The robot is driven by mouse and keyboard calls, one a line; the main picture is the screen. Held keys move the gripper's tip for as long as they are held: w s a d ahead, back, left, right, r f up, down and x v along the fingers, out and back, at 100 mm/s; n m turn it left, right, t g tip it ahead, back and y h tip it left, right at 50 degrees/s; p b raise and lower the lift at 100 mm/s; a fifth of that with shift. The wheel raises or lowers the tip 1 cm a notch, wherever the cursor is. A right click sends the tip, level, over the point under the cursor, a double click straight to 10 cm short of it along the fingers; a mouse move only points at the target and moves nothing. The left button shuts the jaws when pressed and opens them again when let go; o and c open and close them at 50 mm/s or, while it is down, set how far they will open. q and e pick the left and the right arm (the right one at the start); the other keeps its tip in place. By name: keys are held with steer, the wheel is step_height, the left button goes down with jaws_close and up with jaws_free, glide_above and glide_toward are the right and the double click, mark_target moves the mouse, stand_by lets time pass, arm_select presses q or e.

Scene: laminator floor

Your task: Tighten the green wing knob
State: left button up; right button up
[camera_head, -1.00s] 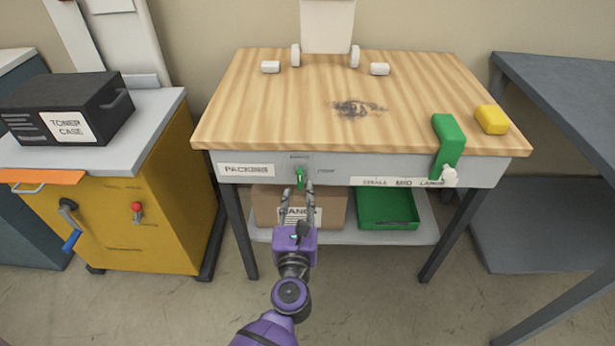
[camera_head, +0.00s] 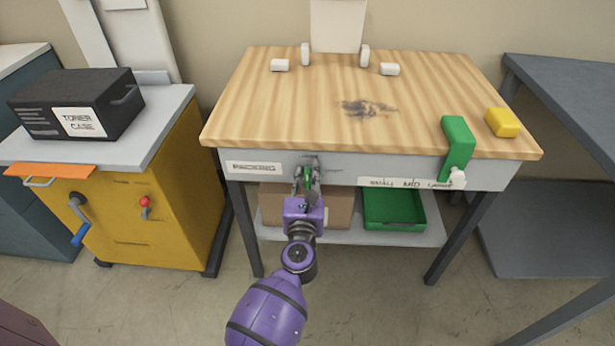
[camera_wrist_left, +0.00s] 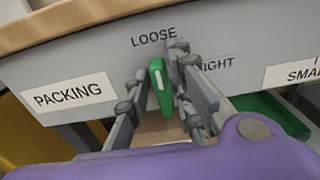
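The green wing knob (camera_head: 308,175) is on the grey front apron of the wood-topped packing bench (camera_head: 270,100). In the left wrist view the knob (camera_wrist_left: 160,88) stands nearly upright, below the word LOOSE, with a partly covered label ending in "IGHT" to its right. My left gripper (camera_head: 308,172) reaches the apron from the front. In the left wrist view its fingers (camera_wrist_left: 161,75) stand apart on either side of the knob. Small gaps seem to show, but I cannot tell whether either finger touches it. My right gripper is out of view.
A cardboard box (camera_head: 340,207) and a green tray (camera_head: 392,227) are on the shelf below. A green block-shaped part (camera_head: 457,145) hangs over the bench's front edge at right, near a yellow block (camera_head: 503,122). A yellow cabinet (camera_head: 170,215) stands at left.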

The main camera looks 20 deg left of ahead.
arm_select(q)
steer(key=shift+d, duration=0.1)
jaws_close()
